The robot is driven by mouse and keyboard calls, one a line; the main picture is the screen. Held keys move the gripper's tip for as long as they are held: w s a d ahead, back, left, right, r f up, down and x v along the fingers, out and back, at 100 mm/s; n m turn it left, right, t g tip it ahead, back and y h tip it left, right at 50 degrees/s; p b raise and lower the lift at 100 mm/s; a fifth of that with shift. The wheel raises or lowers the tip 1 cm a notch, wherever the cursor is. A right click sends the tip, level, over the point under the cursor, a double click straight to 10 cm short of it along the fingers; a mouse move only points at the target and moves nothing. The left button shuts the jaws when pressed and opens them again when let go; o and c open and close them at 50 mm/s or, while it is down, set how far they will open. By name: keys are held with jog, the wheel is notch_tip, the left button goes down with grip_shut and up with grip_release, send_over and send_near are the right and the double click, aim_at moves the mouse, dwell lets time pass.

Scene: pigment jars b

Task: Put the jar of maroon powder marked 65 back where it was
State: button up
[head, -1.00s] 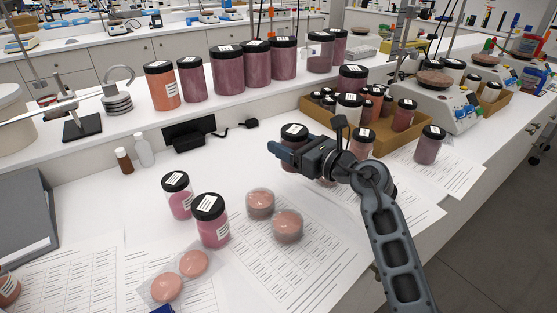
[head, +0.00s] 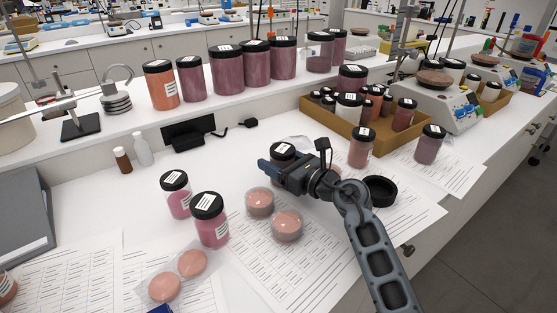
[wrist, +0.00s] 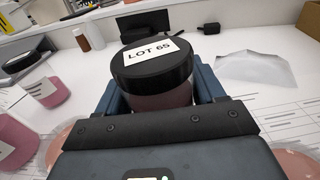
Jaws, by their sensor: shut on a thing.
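The jar marked LOT 65 (wrist: 155,75) has a black lid with a white label, and a strip of its dull reddish body shows below the lid in the wrist view. My gripper (wrist: 155,98) is shut on the jar's body, one finger on each side below the lid. In the head view the jar (head: 283,149) stands upright in my gripper (head: 278,168), behind the two round pink pans. My gripper hides its lower part, so I cannot tell whether it touches the table.
Pink jars (head: 210,220) and round pans (head: 287,225) stand in front and left. A jar (head: 361,148), a black ring-shaped piece (head: 380,190) and a cardboard tray (head: 385,140) of small jars are to the right. A crumpled clear sheet (wrist: 250,68) lies behind. Printed sheets cover the front.

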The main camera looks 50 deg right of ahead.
jog(key=o, duration=1.2)
jog(key=shift+c, duration=0.2)
jog(key=shift+r, duration=0.15)
jog(key=s, duration=0.4)
jog(key=s+b, duration=0.1)
jog(key=s, duration=0.3)
jog(key=s+a, duration=0.1)
jog(key=s, duration=0.3)
jog(key=shift+r, duration=0.25)
